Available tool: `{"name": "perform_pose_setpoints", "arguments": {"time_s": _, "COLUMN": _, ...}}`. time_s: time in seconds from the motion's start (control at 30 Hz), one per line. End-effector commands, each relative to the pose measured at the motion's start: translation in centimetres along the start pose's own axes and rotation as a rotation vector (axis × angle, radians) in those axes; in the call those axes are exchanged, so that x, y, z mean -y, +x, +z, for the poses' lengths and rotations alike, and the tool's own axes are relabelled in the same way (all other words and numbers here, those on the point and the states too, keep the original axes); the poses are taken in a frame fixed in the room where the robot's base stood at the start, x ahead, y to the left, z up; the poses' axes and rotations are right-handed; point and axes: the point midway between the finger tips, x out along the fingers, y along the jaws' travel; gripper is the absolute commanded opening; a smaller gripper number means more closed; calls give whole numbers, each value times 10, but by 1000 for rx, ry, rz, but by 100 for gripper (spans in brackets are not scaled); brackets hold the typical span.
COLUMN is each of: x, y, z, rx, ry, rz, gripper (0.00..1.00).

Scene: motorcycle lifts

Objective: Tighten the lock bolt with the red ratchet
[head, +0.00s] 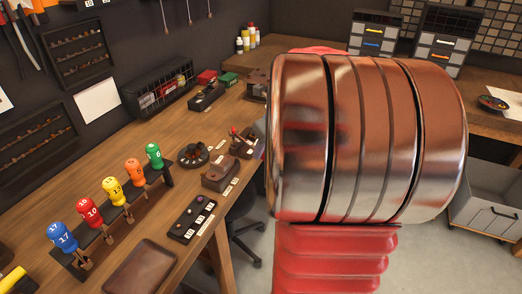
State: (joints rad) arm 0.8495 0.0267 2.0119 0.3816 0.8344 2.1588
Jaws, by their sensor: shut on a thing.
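A red-knobbed tool (91,212) with a white number stands upright in a dark rack on the wooden bench at the left. I cannot tell whether it is the red ratchet. A smaller red-tipped item (234,131) shows further along the bench, too small to name. I cannot make out a lock bolt. My gripper is not visible. My own arm, a large shiny ribbed metal cylinder with red ribbed parts, fills the middle right very close to the camera and hides what is behind it.
The wooden bench (165,215) runs along the left wall. Blue, yellow, orange and green knobbed tools (154,154) share the rack. A brown tray (140,268) lies in front. Drawer units (372,38) stand at the back. A dark chair (245,225) is under the bench.

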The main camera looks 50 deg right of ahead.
Motion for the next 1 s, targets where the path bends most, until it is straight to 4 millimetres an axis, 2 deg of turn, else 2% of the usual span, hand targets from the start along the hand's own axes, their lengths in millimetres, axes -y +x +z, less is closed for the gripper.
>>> {"name": "perform_pose_setpoints", "arguments": {"time_s": 0.2, "x": 18, "y": 3, "z": 0, "rx": -3, "ry": -100, "rz": 50, "gripper": 0}}
{"name": "perform_pose_setpoints", "arguments": {"time_s": 0.37, "x": 23, "y": 4, "z": 0, "rx": -2, "ry": -141, "rz": 67, "gripper": 0}}
{"name": "perform_pose_setpoints", "arguments": {"time_s": 0.67, "x": 21, "y": 4, "z": 0, "rx": -3, "ry": -137, "rz": 65, "gripper": 0}}
{"name": "perform_pose_setpoints", "arguments": {"time_s": 1.0, "x": 0, "y": 4, "z": -1, "rx": -3, "ry": -18, "rz": 11, "gripper": 0}}
